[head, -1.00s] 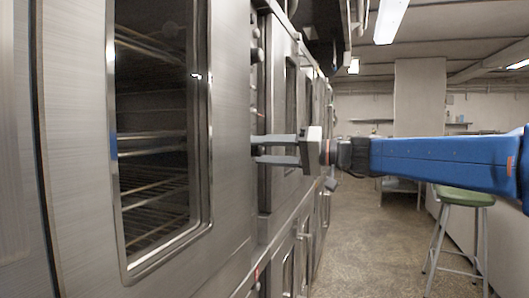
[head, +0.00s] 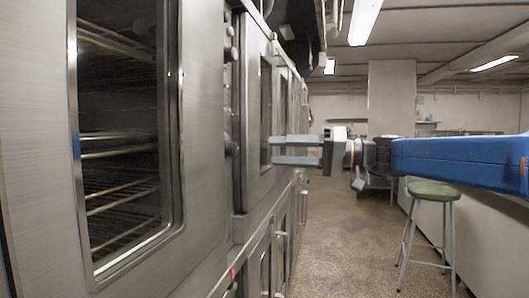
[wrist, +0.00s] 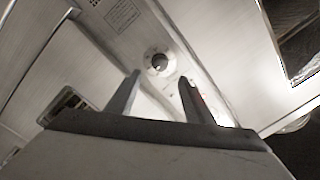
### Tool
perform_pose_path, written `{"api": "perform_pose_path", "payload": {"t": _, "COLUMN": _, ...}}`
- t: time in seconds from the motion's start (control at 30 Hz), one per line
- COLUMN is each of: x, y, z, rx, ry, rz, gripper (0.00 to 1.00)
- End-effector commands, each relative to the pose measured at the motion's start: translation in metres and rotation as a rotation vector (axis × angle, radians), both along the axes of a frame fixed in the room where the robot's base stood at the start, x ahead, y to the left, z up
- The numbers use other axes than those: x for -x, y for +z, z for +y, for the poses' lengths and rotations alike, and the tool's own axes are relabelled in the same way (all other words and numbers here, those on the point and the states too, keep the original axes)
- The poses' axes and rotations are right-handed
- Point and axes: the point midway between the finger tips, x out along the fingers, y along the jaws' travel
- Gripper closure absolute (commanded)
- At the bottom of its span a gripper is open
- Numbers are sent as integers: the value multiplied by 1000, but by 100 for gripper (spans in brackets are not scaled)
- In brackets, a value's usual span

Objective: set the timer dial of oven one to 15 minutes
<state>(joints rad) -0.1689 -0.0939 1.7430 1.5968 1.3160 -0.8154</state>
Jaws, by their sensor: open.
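A round dial (wrist: 158,63) with a pale ring and dark centre sits on a metal panel in the wrist view. It lies just beyond and between my two fingertips, apart from them; its setting is too blurred to read. In the head view, my gripper (head: 272,150) is open and empty, its fingers pointing left towards the oven control strip. The strip carries knobs, one (head: 232,145) at about finger height and others (head: 231,53) higher up. Which oven is oven one cannot be told. The gripper also shows in the wrist view (wrist: 159,76).
A large oven door (head: 203,190) with a window onto wire racks fills the left. More ovens recede behind it. A green-topped stool (head: 433,190) stands at right beside a counter (head: 485,235). The aisle floor (head: 335,240) between is clear.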

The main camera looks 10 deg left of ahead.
Motion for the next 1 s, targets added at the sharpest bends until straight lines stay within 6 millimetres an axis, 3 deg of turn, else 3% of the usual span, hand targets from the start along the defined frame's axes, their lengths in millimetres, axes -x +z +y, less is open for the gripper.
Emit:
{"api": "perform_pose_path", "payload": {"t": 0.2, "x": 3, "y": 0, "z": -34, "rx": -1, "ry": -2, "rz": -1, "gripper": 52}}
{"api": "perform_pose_path", "payload": {"t": 0.4, "x": 5, "y": 0, "z": -53, "rx": -1, "ry": -1, "rz": -1, "gripper": 52}}
{"api": "perform_pose_path", "payload": {"t": 0.87, "x": 6, "y": 0, "z": -59, "rx": 0, "ry": 0, "rz": -1, "gripper": 52}}
{"api": "perform_pose_path", "payload": {"t": 1.0, "x": 13, "y": -11, "z": -60, "rx": 37, "ry": -9, "rz": 18, "gripper": 52}}
